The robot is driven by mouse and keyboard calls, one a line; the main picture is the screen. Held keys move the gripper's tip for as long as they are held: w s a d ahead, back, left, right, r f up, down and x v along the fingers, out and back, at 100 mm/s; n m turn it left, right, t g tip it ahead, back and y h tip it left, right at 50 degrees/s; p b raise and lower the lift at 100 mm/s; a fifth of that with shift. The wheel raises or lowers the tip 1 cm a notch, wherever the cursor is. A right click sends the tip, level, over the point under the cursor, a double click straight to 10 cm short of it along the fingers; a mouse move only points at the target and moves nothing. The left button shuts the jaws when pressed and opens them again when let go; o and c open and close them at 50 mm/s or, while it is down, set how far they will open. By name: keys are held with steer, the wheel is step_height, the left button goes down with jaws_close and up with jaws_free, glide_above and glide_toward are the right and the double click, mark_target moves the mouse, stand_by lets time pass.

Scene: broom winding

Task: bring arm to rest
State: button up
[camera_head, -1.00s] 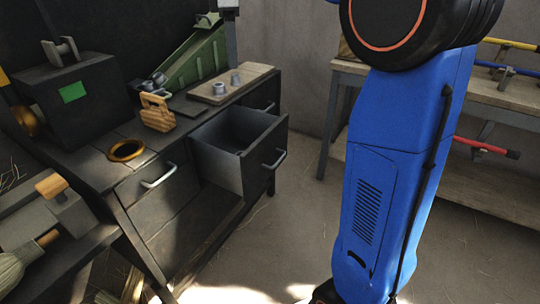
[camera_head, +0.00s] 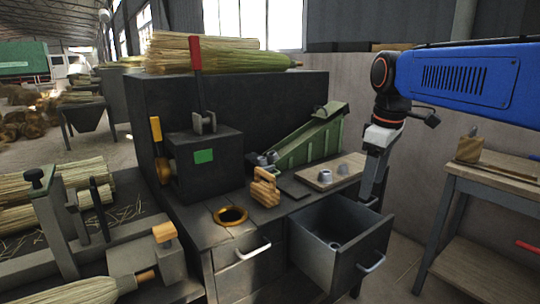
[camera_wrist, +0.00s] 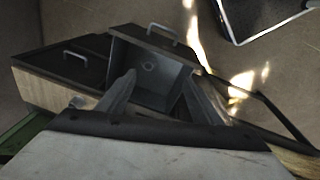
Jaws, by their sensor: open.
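My arm, blue with a dark wrist, reaches in from the right in the head view. My gripper (camera_head: 373,188) hangs downward beside the right end of the dark workbench, near the open drawer (camera_head: 372,243). In the wrist view, the two fingers of my gripper (camera_wrist: 160,78) are spread apart with nothing between them. The open drawer (camera_wrist: 175,82) lies beyond them. A small grey ring-shaped piece (camera_head: 335,245) is inside the drawer; it also shows in the wrist view (camera_wrist: 149,66).
On the bench are a wooden board (camera_head: 336,172) with grey pieces, a green sloped fixture (camera_head: 308,138), a wooden clamp-like block (camera_head: 264,188) and a brass ring (camera_head: 230,215). A wooden side table (camera_head: 500,187) stands at right. Bare floor lies between.

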steer(key=s+d+f+m+t, duration=0.3)
steer(key=s+f+m, duration=0.6)
steer(key=s+f, duration=1)
steer(key=shift+s+d+f+m, duration=0.3)
steer(key=shift+s, duration=0.85)
